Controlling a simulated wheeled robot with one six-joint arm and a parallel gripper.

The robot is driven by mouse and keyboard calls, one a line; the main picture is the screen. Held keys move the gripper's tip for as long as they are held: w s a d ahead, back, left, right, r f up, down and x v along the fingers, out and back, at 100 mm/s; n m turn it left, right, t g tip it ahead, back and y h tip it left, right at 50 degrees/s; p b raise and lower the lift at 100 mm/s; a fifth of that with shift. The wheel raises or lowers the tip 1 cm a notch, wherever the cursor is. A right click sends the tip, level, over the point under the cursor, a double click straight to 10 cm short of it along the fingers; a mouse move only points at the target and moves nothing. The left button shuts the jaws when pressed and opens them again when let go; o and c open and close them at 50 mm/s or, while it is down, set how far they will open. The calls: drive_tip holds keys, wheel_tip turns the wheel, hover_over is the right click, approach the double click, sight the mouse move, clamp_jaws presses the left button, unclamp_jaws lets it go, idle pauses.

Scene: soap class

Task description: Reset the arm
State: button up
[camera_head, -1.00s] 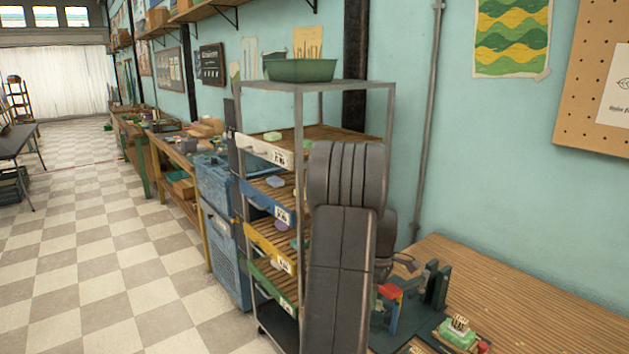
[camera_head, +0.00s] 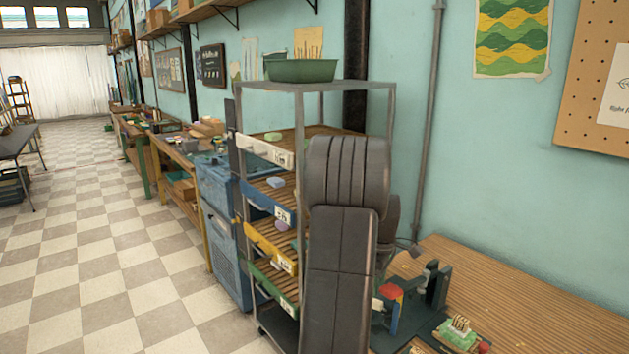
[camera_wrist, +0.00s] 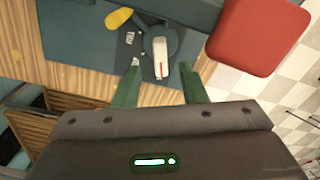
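My gripper (camera_wrist: 160,85) shows in the wrist view as two green fingers spread well apart. The gap between them is empty. Beyond the fingertips lies a dark mat (camera_wrist: 85,42) on a wooden tabletop, with a small white piece (camera_wrist: 161,55) on or over a dark tool. In the head view my dark arm stands in front of the rack and the table's left end. The gripper itself is mostly hidden behind it there.
A metal rack (camera_head: 312,87) with coloured shelf fronts holds several soaps and a green tub (camera_head: 301,70) on top. The wooden table (camera_head: 530,318) bears a dark fixture with a red block (camera_head: 391,291) and a green tray (camera_head: 457,335). The checkered floor at left is clear.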

wheel_tip(320, 180, up, 9)
wheel_tip(320, 180, down, 14)
drive_tip(key=shift+f, duration=0.2)
drive_tip(key=shift+m, duration=0.3)
drive_tip(key=m, duration=0.4)
drive_tip(key=shift+m, duration=2.9)
drive_tip(key=shift+a, duration=0.15)
